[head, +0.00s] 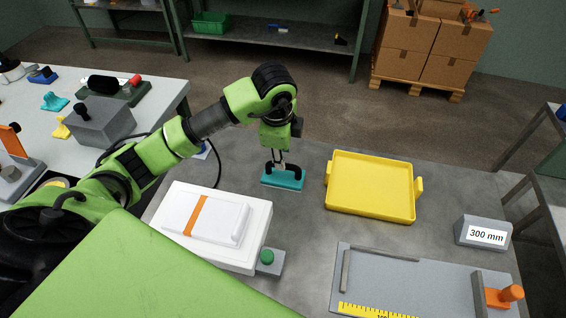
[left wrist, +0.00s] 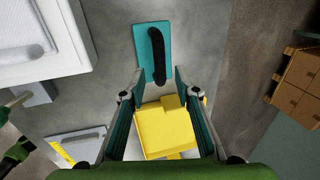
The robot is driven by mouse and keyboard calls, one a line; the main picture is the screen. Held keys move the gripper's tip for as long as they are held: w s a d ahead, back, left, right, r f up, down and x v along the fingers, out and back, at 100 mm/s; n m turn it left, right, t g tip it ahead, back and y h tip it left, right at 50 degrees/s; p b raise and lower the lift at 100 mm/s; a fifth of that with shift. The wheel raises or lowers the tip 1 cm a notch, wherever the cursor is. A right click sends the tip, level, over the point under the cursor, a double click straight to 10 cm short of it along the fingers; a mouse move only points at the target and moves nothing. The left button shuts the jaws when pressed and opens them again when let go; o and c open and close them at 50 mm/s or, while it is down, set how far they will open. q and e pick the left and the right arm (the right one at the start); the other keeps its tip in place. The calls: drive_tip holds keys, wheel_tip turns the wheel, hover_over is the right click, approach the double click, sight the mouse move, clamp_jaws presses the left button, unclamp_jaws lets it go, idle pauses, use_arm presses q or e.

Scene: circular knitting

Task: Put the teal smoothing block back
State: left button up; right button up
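The teal smoothing block (head: 283,181) with a black arched handle lies on the grey table, between the white machine and the yellow tray. It also shows in the left wrist view (left wrist: 163,75), with the handle running lengthwise along it. My left gripper (head: 279,163) is right over the block, pointing down at its handle. In the left wrist view my left gripper's fingertips (left wrist: 158,74) stand apart, with a gap to each side of the handle end. Whether they touch the handle is not clear.
The empty yellow tray (head: 371,186) stands right of the block. The white machine (head: 215,222) with an orange stripe is at the left front, with a green button (head: 267,256) beside it. A measuring board (head: 420,280) and a "300 mm" block (head: 484,233) lie to the right.

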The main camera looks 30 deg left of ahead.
use_arm(q)
drive_tip(key=v, duration=0.6)
idle(0.4)
